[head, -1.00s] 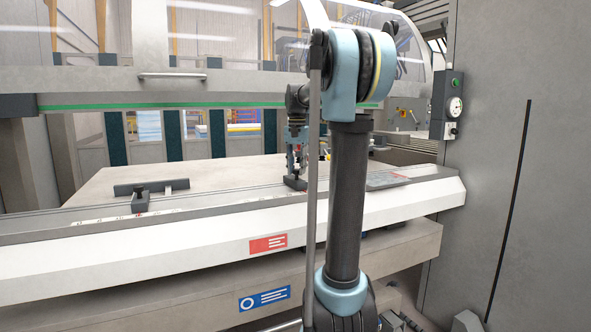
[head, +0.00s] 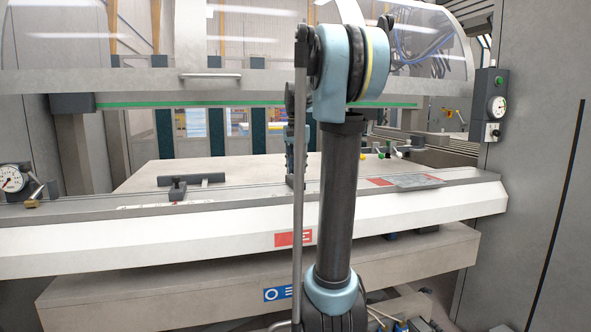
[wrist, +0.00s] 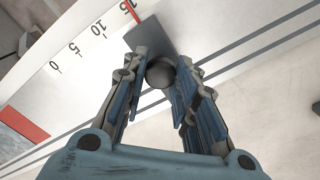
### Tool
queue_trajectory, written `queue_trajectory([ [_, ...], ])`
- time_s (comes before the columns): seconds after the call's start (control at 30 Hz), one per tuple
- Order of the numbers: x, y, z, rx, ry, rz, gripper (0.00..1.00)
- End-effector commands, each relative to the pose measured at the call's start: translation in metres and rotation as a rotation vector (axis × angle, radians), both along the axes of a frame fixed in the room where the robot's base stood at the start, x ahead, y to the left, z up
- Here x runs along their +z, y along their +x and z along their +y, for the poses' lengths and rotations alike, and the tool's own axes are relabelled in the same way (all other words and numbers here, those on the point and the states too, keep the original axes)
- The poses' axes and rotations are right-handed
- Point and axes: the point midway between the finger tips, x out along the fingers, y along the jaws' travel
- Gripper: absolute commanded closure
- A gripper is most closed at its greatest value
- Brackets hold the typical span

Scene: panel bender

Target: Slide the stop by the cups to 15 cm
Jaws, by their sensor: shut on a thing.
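The stop (wrist: 140,38) is a dark grey block with a round dark knob (wrist: 160,73). It sits on a pale rail in the wrist view. My gripper (wrist: 172,75) is shut on the knob, one finger on each side. The scale (wrist: 88,38) beside the stop reads 0, 5, 10 and 15. A red mark (wrist: 131,11) lies by the 15, close to the stop's upper left corner. In the head view my gripper (head: 296,178) is at the rail, and my arm hides most of it and the stop.
A second stop (head: 178,189) with a dark crossbar stands further left on the rail. A grey plate (head: 415,182) lies on the right. A dial gauge (head: 12,178) is at far left. The pale table behind is mostly clear; a machine hood (head: 140,80) hangs above.

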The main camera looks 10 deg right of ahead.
Motion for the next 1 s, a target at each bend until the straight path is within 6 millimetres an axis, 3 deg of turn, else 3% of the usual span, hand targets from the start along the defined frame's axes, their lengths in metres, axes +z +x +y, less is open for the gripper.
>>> queue_trajectory([
  [0.13, 0.001, 0.003, 0.0, 0.002, 0.001, -0.006, 1.0],
  [0.17, 0.001, 0.003, 0.0, 0.002, 0.001, -0.006, 0.71],
  [0.23, 0.001, 0.003, 0.0, 0.001, 0.0, -0.006, 0.55],
  [0.27, 0.001, 0.003, 0.0, 0.001, 0.0, -0.006, 0.53],
  [0.67, 0.004, 0.001, -0.001, 0.0, 0.0, -0.003, 0.53],
  [0.87, 0.028, 0.001, -0.001, 0.0, 0.0, -0.001, 0.53],
  [1.0, 0.054, 0.002, -0.001, 0.0, 0.0, -0.001, 0.53],
])
